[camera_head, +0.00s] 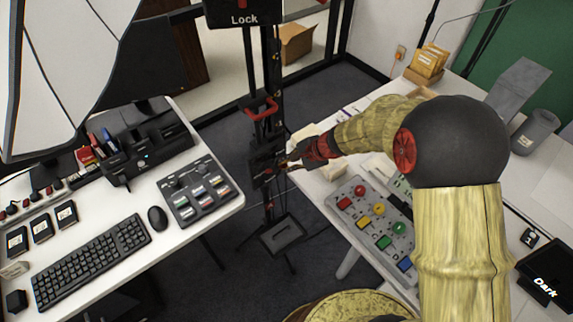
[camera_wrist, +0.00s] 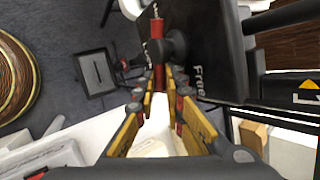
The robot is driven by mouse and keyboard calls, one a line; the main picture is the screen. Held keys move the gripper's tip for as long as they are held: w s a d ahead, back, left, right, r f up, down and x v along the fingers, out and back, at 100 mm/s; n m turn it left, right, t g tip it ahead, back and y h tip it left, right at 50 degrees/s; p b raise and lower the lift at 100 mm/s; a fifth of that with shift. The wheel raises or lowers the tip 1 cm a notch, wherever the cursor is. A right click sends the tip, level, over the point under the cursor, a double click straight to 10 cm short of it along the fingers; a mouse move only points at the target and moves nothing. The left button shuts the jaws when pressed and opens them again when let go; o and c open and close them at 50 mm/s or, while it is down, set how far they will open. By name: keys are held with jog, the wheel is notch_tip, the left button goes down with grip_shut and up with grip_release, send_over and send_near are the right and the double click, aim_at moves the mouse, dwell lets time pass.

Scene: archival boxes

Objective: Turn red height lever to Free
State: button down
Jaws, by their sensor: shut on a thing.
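The red height lever (camera_wrist: 158,62) shows in the wrist view as a slim red bar beside a round black knob on a dark plate (camera_wrist: 215,35). The plate carries the word "Free" to the right of the lever; small white lettering to its left is too small to read. My gripper (camera_wrist: 163,82) is shut on the lower end of the lever, which sits between its fingertips. In the head view my gripper (camera_head: 287,163) reaches from the right to the black plate on the stand (camera_head: 268,190). There the fingers and arm hide the lever.
A left desk holds a keyboard (camera_head: 92,262), a mouse (camera_head: 157,218) and a control panel (camera_head: 200,192). A right desk holds a panel of coloured buttons (camera_head: 372,215). A red handle (camera_head: 261,109) sits higher on the stand, below a "Lock" sign (camera_head: 244,14). Dark floor lies between the desks.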

jog(key=shift+s+a+r+n+t+h+b, duration=0.2)
jog(key=shift+r+n+t+h+b, duration=0.25)
jog(key=shift+h, duration=0.35)
jog(key=shift+r+n+t+h+p, duration=0.35)
jog(key=shift+t+h, duration=0.3)
jog(key=shift+h, duration=0.25)
jog(key=c, duration=2.2)
grip_release()
jog(key=shift+o, duration=0.2)
jog(key=v, duration=1.2)
